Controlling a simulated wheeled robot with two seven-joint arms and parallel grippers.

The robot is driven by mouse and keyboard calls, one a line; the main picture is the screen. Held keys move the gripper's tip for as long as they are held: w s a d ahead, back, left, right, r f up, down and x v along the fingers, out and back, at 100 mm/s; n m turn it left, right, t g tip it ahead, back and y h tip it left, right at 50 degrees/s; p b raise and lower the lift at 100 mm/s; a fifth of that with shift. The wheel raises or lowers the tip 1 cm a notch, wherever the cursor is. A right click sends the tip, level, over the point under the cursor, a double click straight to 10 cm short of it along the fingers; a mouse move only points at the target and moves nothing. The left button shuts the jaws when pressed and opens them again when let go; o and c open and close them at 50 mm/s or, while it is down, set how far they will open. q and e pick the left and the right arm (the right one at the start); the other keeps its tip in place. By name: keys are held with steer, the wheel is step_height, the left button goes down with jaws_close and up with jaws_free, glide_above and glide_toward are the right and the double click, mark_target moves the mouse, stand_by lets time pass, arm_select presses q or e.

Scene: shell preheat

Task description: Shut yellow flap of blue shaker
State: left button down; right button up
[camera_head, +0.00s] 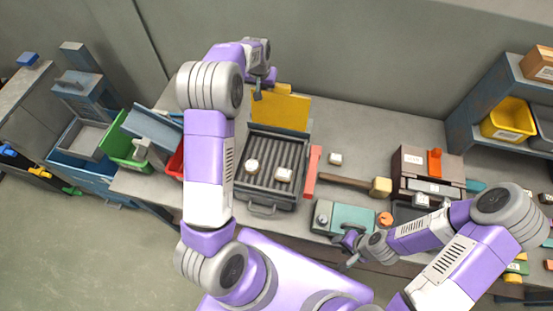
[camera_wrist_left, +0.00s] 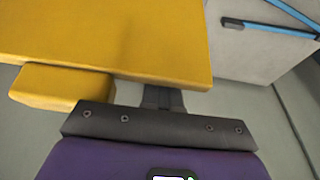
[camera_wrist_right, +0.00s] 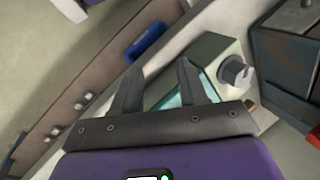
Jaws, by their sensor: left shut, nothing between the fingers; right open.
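The yellow flap (camera_head: 281,110) stands raised at the back edge of the shaker (camera_head: 250,183), a dark grey-blue ribbed tray with a front handle. Two pale pieces (camera_head: 283,175) lie on its ribs. A yellow tab (camera_head: 283,88) shows at the flap's top edge. My left gripper (camera_head: 258,92) is shut and empty near the flap's upper left corner. In the left wrist view the flap (camera_wrist_left: 110,35) fills the upper left, with the shut fingers (camera_wrist_left: 163,98) close to its edge; contact is unclear. My right gripper (camera_head: 350,250) is open and empty by the teal box (camera_head: 352,217).
A red bar (camera_head: 313,172) stands along the shaker's right side. A brown box unit (camera_head: 427,165) stands further right. Green (camera_head: 125,150) and blue bins are at left. A wall rises behind.

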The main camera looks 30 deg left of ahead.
arm_select(q)
steer(key=shift+s+f+g, duration=0.3)
steer(key=shift+s+f, duration=0.25)
steer(key=shift+f, duration=0.35)
steer(key=shift+s+d+b, duration=1)
steer(key=shift+s+d, duration=0.2)
steer(key=shift+s, duration=3.7)
steer(key=w+p+v, duration=0.2)
steer(key=p+v, duration=0.6)
steer(key=v, duration=0.2)
steer(key=shift+w+a+r, duration=0.25)
steer(key=shift+w+r, duration=0.05)
steer(key=shift+r, duration=0.05)
